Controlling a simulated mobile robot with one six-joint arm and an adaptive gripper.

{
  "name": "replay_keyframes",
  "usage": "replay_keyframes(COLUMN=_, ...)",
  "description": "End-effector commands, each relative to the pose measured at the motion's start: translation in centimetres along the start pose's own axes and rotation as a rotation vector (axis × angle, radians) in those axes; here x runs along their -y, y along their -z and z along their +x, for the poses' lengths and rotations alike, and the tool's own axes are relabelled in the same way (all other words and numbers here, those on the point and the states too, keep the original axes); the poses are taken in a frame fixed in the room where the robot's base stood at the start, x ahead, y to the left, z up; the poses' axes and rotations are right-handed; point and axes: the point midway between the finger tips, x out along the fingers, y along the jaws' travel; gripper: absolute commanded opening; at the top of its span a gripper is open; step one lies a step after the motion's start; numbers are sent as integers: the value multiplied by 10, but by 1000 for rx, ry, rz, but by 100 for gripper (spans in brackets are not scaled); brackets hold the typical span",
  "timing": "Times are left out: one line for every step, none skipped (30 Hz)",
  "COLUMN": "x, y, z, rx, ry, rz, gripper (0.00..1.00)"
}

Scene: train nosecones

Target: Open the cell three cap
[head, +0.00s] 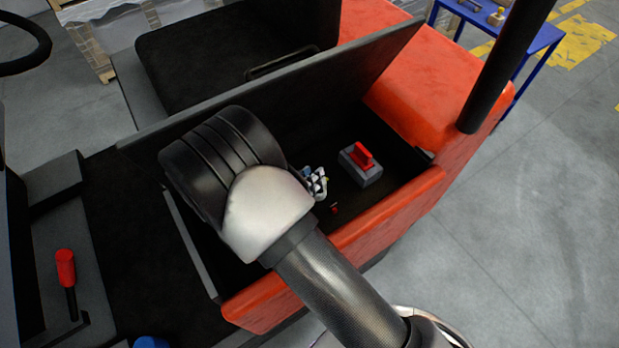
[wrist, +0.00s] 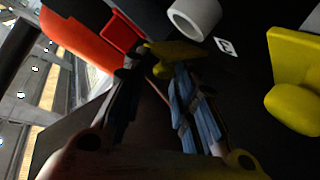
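In the wrist view, a yellow cap (wrist: 180,52) lies at my fingertips, partly hidden by them. My gripper (wrist: 155,78) has its two fingers apart, with a yellow part of this cap between or just beyond the tips. I cannot tell whether the fingers touch it. A second yellow cap (wrist: 292,108) stands at the right edge. A white label (wrist: 226,45) with a dark mark lies on the black surface; its mark is too small to read. In the head view, my gripper (head: 317,184) is down in the open compartment, and my arm hides much around it.
A pale grey ring (wrist: 194,17) is near the cap. A grey block with a red handle (head: 363,155) sits right of my gripper. The raised black lid (head: 330,85) stands behind, and the red vehicle wall (head: 385,215) stands in front.

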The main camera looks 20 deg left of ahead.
Motion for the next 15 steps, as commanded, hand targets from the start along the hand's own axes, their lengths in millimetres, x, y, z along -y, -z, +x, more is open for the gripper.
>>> replay_keyframes(x=3, y=0, z=-1, rx=1, ry=9, rz=2, gripper=14)
replay_keyframes(x=3, y=0, z=-1, rx=1, ry=10, rz=2, gripper=12)
replay_keyframes(x=4, y=0, z=-1, rx=1, ry=10, rz=2, gripper=9)
replay_keyframes(x=4, y=0, z=-1, rx=1, ry=11, rz=2, gripper=7)
replay_keyframes(x=4, y=0, z=-1, rx=1, ry=11, rz=2, gripper=5)
replay_keyframes(x=4, y=0, z=-1, rx=1, ry=12, rz=2, gripper=3)
replay_keyframes(x=4, y=0, z=-1, rx=1, ry=12, rz=2, gripper=1)
replay_keyframes(x=5, y=0, z=-1, rx=1, ry=13, rz=2, gripper=1)
replay_keyframes(x=5, y=0, z=-1, rx=1, ry=13, rz=1, gripper=1)
replay_keyframes(x=5, y=0, z=-1, rx=2, ry=13, rz=0, gripper=1)
replay_keyframes(x=5, y=1, z=-1, rx=3, ry=14, rz=-1, gripper=1)
replay_keyframes(x=6, y=1, z=-1, rx=4, ry=14, rz=-3, gripper=1)
replay_keyframes(x=6, y=1, z=-1, rx=4, ry=14, rz=-4, gripper=1)
replay_keyframes(x=6, y=1, z=-1, rx=5, ry=14, rz=-5, gripper=1)
replay_keyframes(x=6, y=1, z=-1, rx=5, ry=15, rz=-7, gripper=1)
